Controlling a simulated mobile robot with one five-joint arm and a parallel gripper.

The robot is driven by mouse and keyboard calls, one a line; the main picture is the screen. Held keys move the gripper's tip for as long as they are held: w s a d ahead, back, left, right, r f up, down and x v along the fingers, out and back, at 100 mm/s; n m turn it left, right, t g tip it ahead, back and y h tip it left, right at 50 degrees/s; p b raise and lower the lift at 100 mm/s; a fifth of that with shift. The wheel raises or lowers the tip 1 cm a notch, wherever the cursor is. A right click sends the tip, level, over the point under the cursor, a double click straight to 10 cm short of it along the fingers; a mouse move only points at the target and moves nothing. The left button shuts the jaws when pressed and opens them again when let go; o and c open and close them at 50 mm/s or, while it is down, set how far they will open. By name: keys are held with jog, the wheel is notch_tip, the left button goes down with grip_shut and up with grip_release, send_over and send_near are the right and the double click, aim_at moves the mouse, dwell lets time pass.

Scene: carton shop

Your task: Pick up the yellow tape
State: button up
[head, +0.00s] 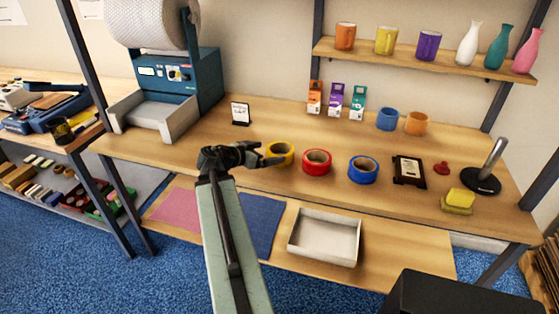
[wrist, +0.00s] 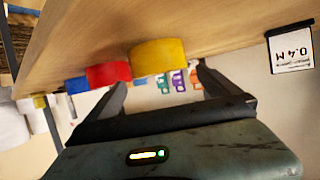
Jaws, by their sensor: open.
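The yellow tape (head: 281,148) lies flat on the worktop, left of the red tape (head: 317,157) and the blue tape (head: 363,164). My gripper (head: 268,154) is open at its left side, with fingers pointing right and overlapping the tape's left edge in the head view. In the wrist view, which is turned upside down, the yellow tape (wrist: 158,55) shows ahead of and between the open fingers (wrist: 163,78). I cannot tell whether a finger touches it. The red tape (wrist: 108,74) stands close beside it there.
A small sign (head: 240,114) stands behind my gripper. A dark framed plaque (head: 409,170) lies right of the blue tape. A white tray (head: 325,237) sits on the lower shelf.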

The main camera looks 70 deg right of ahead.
aim_at(287, 150)
jog(key=b+x, duration=0.1)
jog(key=x, duration=0.1)
jog(key=b+x, duration=0.1)
jog(key=x, duration=0.2)
jog(key=b+x, duration=0.1)
jog(key=x, duration=0.1)
jog(key=shift+d+f, duration=0.15)
jog(key=shift+f, duration=0.2)
jog(key=shift+s+r, duration=0.1)
jog(key=c, duration=1.2)
notch_tip(287, 150, up, 10)
jog(key=p, duration=1)
jog(key=shift+r, duration=0.1)
